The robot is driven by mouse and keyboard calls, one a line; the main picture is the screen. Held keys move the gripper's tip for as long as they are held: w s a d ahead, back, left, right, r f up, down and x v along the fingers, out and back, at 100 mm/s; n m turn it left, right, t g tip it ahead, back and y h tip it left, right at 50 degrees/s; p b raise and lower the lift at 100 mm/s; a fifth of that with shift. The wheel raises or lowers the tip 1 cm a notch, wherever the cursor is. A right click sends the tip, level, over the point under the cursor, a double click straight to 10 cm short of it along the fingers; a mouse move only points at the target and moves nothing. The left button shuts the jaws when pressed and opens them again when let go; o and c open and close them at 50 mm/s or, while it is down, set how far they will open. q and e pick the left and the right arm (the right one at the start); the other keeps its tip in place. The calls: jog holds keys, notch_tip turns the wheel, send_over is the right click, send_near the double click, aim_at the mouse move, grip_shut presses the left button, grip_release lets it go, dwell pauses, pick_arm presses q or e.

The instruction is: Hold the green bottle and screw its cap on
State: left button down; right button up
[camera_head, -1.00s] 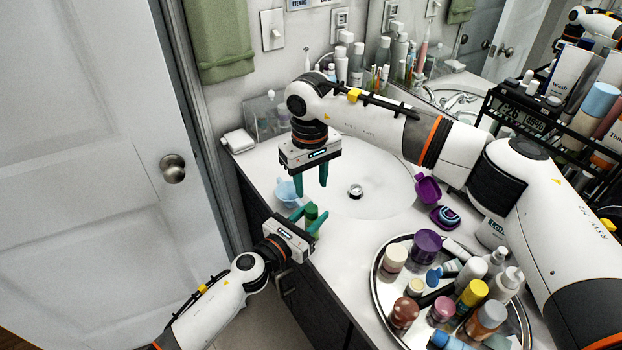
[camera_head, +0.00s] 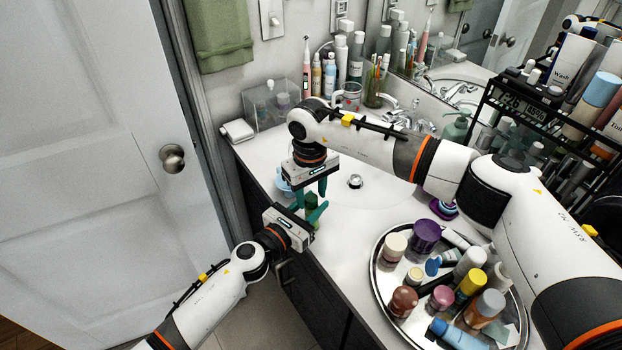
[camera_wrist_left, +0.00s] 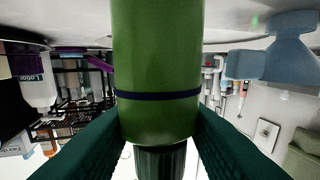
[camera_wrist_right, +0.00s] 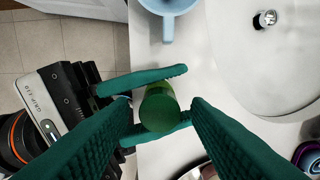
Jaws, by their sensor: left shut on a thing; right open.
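The green bottle (camera_head: 311,203) stands upright near the counter's front edge. My left gripper (camera_head: 305,214) is shut on its body from the left. In the left wrist view the bottle (camera_wrist_left: 157,60) fills the middle, upside down, with a dark band around it. A dark ridged cap (camera_wrist_left: 161,162) sits at its top end; how tightly it is seated cannot be told. My right gripper (camera_head: 315,188) points down from above, open, its fingers on either side of the bottle's top. In the right wrist view the round green top (camera_wrist_right: 160,112) shows between the fingers, apart from them.
A light blue mug (camera_wrist_right: 168,12) stands close behind the bottle. The sink drain (camera_head: 355,181) lies to the right, with clear counter between. A round tray (camera_head: 377,285) crowded with several bottles and jars stands at front right. A purple item (camera_head: 442,208) lies beyond it.

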jog(key=shift+f, duration=0.55)
grip_shut()
jog(key=shift+o, duration=0.4)
grip_release()
jog(key=shift+r, duration=2.3)
jog(key=shift+c, duration=0.4)
